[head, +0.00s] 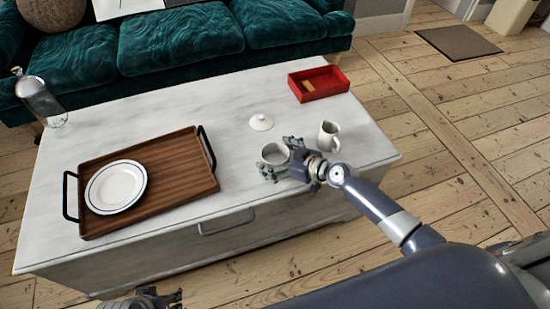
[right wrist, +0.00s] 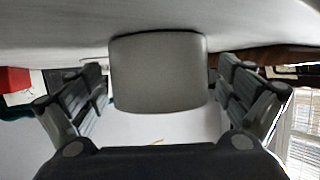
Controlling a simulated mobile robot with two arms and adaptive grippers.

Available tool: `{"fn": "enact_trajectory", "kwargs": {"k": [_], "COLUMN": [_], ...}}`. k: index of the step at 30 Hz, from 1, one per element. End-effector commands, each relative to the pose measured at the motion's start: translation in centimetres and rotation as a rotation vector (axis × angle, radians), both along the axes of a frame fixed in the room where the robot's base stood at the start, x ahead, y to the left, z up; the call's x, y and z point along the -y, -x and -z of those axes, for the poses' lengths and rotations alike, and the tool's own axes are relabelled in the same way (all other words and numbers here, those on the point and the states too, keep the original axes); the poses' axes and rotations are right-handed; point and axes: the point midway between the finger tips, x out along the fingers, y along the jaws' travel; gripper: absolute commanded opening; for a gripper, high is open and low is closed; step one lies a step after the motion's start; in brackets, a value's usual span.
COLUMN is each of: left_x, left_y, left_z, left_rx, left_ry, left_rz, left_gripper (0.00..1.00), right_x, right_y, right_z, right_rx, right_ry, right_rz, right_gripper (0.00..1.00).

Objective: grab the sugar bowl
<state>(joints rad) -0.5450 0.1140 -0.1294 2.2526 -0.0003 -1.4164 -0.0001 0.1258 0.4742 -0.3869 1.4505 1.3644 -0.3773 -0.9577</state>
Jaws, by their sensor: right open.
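The sugar bowl (head: 274,154) is a small white pot standing uncovered on the white table. A white lid (head: 261,122) lies behind it on the tabletop. My right gripper (head: 281,158) reaches in from the right at table height, with its fingers on either side of the bowl. In the right wrist view the bowl (right wrist: 158,75) sits between the two spread fingers (right wrist: 160,105), with a visible gap on each side. My left gripper (head: 146,300) shows only in part at the bottom edge of the head view; its jaw state is unclear.
A white creamer jug (head: 329,137) stands close to the right of my right gripper. A wooden tray (head: 175,166) with a white plate (head: 116,187) lies at left. A red box (head: 318,95) and a glass bottle (head: 38,98) stand farther back. The table's front edge is near.

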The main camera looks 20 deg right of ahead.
Motion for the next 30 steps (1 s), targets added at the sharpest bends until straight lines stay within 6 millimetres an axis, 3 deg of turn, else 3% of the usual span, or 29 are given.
{"fn": "enact_trajectory", "kwargs": {"k": [5,12,26,30], "left_x": [0.0,0.0,0.0,0.0], "left_y": [0.0,0.0,0.0,-0.1], "left_z": [-0.2,-0.1,0.0,0.9], "left_rx": [0.004,0.004,0.004,-0.003], "left_ry": [0.001,0.001,0.001,0.000], "left_rz": [-0.001,-0.001,0.000,0.003], "left_gripper": [0.40,0.40,0.40,0.40], "right_x": [0.0,0.0,0.0,0.0], "right_y": [0.0,0.0,0.0,0.0], "right_z": [0.0,0.0,-0.3,-1.0], "right_rx": [0.000,0.000,0.001,0.002], "right_ry": [0.000,0.000,0.000,0.000], "right_rz": [0.000,0.000,0.000,0.000], "right_gripper": [0.96,0.44,0.44,0.44]}}
